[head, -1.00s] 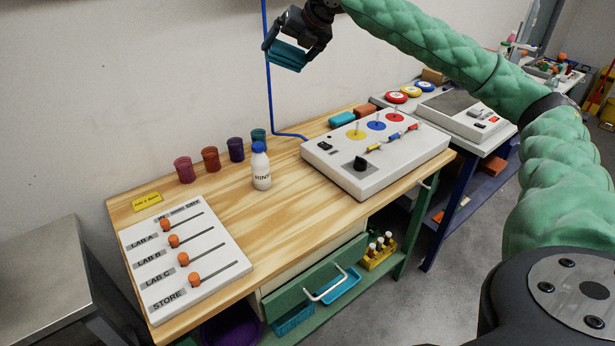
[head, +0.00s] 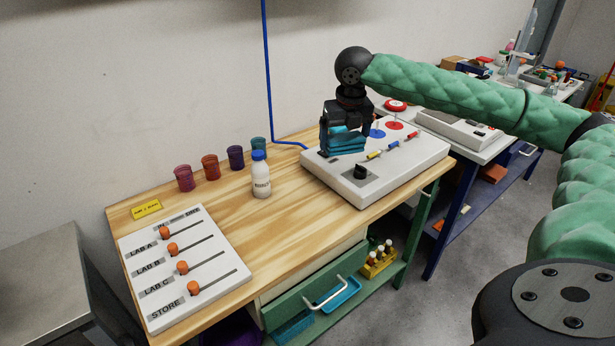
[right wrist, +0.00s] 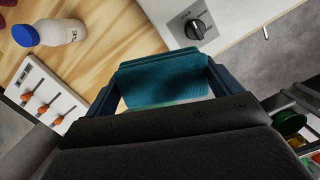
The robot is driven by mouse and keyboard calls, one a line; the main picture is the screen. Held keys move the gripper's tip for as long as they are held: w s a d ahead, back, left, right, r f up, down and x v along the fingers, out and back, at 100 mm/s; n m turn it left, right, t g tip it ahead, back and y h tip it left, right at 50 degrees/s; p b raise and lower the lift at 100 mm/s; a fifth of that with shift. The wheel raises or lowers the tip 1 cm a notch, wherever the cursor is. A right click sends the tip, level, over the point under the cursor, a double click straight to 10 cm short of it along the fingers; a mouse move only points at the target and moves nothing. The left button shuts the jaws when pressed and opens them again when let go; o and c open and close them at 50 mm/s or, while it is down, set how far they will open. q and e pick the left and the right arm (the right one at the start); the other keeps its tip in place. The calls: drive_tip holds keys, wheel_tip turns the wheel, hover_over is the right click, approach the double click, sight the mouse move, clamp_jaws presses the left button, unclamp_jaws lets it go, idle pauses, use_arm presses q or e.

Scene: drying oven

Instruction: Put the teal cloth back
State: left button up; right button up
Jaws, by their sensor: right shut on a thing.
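My right gripper (head: 344,132) is shut on the teal cloth (head: 343,146), a folded, block-like piece, and holds it in front of the left part of the white control box (head: 375,183). The picture does not settle whether the cloth touches the box. In the right wrist view the cloth (right wrist: 165,82) spans the space between the two fingers, with the box and its black knob beyond it. My left gripper is not in view.
A white bottle with a blue cap (head: 261,176) and several coloured cups (head: 209,165) stand left of the box on the wooden bench (head: 225,222). A slider panel (head: 185,265) lies at the front left. The middle of the bench is clear.

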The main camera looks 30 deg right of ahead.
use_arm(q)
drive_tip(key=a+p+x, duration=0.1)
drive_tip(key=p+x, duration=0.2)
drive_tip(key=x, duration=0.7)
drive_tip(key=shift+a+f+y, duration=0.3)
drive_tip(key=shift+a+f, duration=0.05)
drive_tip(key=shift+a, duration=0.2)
use_arm(e)
drive_tip(key=w+a+f, duration=0.5)
drive_tip(key=w+f, duration=0.4)
drive_tip(key=f, duration=0.1)
drive_tip(key=shift+w+f, duration=0.2)
drive_tip(key=shift+w, duration=0.1)
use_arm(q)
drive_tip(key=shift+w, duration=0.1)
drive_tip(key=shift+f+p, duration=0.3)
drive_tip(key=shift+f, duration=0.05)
use_arm(e)
drive_tip(key=shift+f, duration=0.1)
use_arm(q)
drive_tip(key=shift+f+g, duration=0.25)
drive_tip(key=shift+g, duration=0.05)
use_arm(e)
drive_tip(key=shift+f, duration=0.1)
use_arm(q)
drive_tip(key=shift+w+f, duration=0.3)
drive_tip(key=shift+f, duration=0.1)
use_arm(e)
drive_tip(key=shift+f, duration=0.2)
